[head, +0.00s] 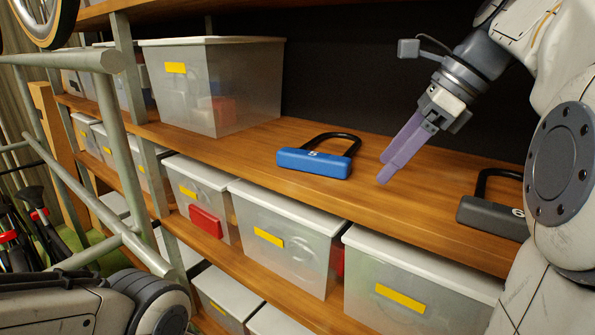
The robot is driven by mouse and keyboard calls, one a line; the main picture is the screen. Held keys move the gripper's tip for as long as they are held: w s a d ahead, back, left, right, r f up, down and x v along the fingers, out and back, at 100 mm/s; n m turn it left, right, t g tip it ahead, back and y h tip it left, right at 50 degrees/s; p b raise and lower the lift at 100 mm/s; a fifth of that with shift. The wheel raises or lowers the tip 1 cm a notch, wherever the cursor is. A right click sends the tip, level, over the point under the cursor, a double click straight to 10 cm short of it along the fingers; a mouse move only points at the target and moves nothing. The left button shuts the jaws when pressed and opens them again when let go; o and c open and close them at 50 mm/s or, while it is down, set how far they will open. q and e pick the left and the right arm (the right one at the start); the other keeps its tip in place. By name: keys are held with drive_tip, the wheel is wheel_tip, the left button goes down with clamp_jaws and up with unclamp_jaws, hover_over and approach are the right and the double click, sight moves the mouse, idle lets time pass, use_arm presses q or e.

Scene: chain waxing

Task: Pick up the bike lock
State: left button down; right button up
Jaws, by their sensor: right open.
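A blue bike lock (314,162) with a black U-shaped shackle lies flat on the wooden shelf (400,208), near the middle of the view. A second bike lock (492,217), dark grey with a black shackle, lies at the right end of the shelf, partly hidden by my right arm. My right gripper (384,170) has purple fingers and is open and empty. It hangs over the shelf between the two locks, just right of the blue one and apart from it. My left gripper is out of view; part of my left arm shows at the lower left.
A translucent lidded bin (213,85) with a yellow label stands left of the blue lock. Several similar bins fill the shelves below. A metal rail (110,130) crosses the left side. The shelf between the locks is clear.

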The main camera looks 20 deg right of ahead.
sight(316, 154)
drive_tip(key=shift+d+m, duration=0.4)
drive_tip(key=shift+d, duration=0.1)
drive_tip(key=shift+w+r+h+b, duration=0.15)
drive_tip(key=shift+w+h+b, duration=0.1)
drive_tip(key=shift+h+b, duration=0.05)
drive_tip(key=w+a, duration=0.2)
drive_tip(key=w+a+b, duration=0.1)
drive_tip(key=w+a, duration=0.3)
drive_tip(key=a, duration=0.1)
drive_tip(key=shift+a, duration=0.1)
drive_tip(key=shift+w+a+f+b, duration=0.2)
drive_tip(key=shift+w+a+b, duration=0.45)
drive_tip(key=shift+w+a, duration=0.3)
drive_tip(key=shift+a+f+b, duration=0.25)
drive_tip(key=shift+f+b, duration=0.35)
drive_tip(key=shift+f, duration=0.1)
drive_tip(key=shift+w+a+f, duration=0.25)
drive_tip(key=shift+f, duration=0.15)
drive_tip(key=shift+r, duration=0.1)
clamp_jaws()
drive_tip(key=shift+r+t, duration=0.15)
drive_tip(key=shift+t, duration=0.15)
